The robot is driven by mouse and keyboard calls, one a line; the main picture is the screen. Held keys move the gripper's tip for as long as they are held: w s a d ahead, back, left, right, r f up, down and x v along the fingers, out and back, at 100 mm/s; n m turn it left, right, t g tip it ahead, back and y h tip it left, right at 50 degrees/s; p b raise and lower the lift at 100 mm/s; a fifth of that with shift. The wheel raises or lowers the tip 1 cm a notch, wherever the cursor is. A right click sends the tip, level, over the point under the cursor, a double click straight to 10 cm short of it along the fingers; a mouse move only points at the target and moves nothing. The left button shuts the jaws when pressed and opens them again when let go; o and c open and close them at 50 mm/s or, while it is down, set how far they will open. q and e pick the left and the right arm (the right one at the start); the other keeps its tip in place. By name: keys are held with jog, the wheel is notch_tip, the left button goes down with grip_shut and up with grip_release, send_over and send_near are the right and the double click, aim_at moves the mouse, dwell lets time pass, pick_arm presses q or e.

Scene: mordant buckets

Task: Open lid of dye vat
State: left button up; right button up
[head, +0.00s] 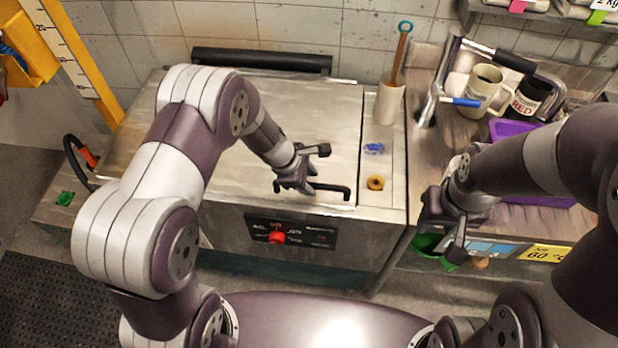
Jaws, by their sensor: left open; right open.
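The dye vat (222,229) is a stainless steel box with a flat metal lid (292,105), which lies closed. A black bar handle (328,189) runs along the lid's front edge. My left gripper (301,170) is open and sits just above the left part of the handle; I cannot tell whether it touches it. My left arm hides the left part of the lid. My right gripper (447,228) is open and empty, in front of the counter right of the vat.
A beige holder (389,104) with a blue-topped stick stands at the vat's back right. A yellow frame (80,62) stands at left. A black bar (262,61) lies behind the lid.

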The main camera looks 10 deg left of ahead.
pick_arm(q)
jog(key=shift+s+a+f, duration=0.15)
jog(key=shift+s+a, duration=0.1)
jog(key=shift+a, duration=0.05)
jog(key=shift+w+d, duration=0.15)
jog(key=shift+d, duration=0.1)
grip_shut()
jog(key=w+r+p, duration=0.5)
jog(key=r+p, duration=0.3)
jog(key=r, duration=0.4)
jog(key=w+r+p, duration=0.6)
jog(key=r+p, duration=0.3)
jog(key=r, duration=0.4)
jog(key=shift+w, duration=0.2)
pick_arm(e)
notch_tip(320, 180, up, 18)
jog(key=s, duration=0.1)
jog(key=shift+s+a+f, duration=0.25)
jog(key=shift+s, duration=0.05)
pick_arm(q)
jog(key=shift+a, duration=0.1)
